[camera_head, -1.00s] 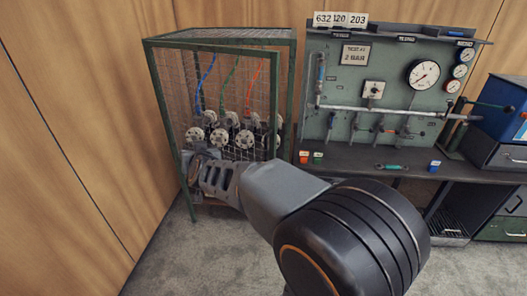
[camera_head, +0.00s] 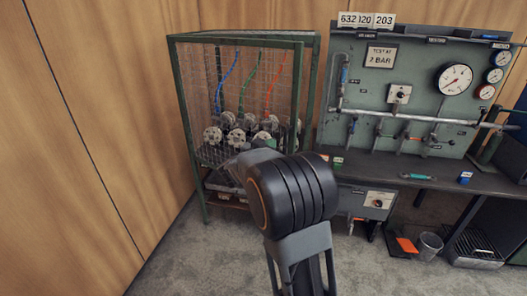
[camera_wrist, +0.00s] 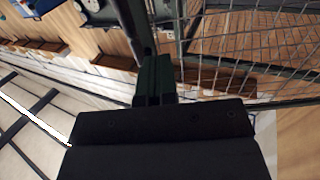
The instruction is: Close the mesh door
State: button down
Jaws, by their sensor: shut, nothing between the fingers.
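The mesh door (camera_head: 205,90) is a wire panel in a green frame on the front of a green cage (camera_head: 245,33). Its lower part is behind my arm, and I cannot tell whether it is fully shut or ajar. In the wrist view, wire mesh in a green frame (camera_wrist: 245,50) fills the upper right. My gripper (camera_wrist: 154,78) is shut and empty, its fingers pointing at a dark frame bar beside the mesh. I cannot tell whether they touch.
Several grey flanged pipe ends (camera_head: 225,128) with blue, green and red hoses are inside the cage. A bench with a gauge panel (camera_head: 415,85) stands right of it. A wooden wall (camera_head: 80,120) is close on the left. Grey floor (camera_head: 180,260) is clear in front.

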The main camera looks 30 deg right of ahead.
jog(key=x, duration=0.8)
jog(key=shift+w, duration=0.1)
